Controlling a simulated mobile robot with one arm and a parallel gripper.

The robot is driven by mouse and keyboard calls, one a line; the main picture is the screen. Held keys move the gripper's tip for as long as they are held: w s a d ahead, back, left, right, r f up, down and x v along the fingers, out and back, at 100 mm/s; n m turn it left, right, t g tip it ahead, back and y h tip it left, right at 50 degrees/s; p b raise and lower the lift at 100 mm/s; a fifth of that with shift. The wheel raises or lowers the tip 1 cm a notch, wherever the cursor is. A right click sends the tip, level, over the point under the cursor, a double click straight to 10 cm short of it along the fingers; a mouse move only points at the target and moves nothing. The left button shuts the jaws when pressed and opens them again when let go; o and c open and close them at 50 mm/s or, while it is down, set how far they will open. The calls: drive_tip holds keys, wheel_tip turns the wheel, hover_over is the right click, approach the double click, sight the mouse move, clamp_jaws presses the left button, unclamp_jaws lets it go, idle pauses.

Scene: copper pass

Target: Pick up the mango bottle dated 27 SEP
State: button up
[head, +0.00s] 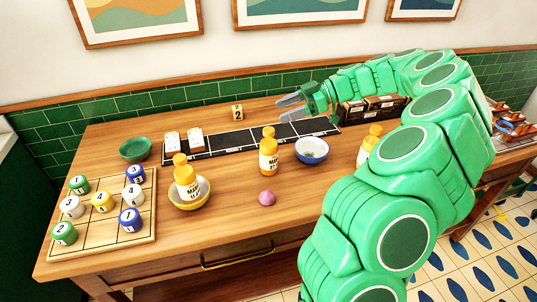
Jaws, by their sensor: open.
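Several similar yellow-capped orange bottles stand on the wooden table. One bottle (187,183) is in a yellow bowl (189,203) at front left. A second bottle (268,155) stands on the table in the middle, in front of the black strip. A third bottle (366,150) is at the right, partly hidden behind my arm. My gripper (283,108) is open and empty above the back of the table, behind the middle bottle, apart from all the bottles.
A wooden board (106,236) with numbered round pieces lies at left. A green bowl (135,149), a white-and-blue bowl (311,150) and a purple ball (267,198) stand about. The black strip (233,141) holds two white blocks (183,141).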

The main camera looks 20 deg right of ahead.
approach(268, 145)
drive_tip(key=w+a+r, duration=0.2)
drive_tip(key=w+a, duration=0.1)
drive_tip(key=shift+f+x, duration=0.2)
drive_tip(key=shift+x, duration=3.7)
drive_tip(key=shift+s, duration=0.1)
clamp_jaws()
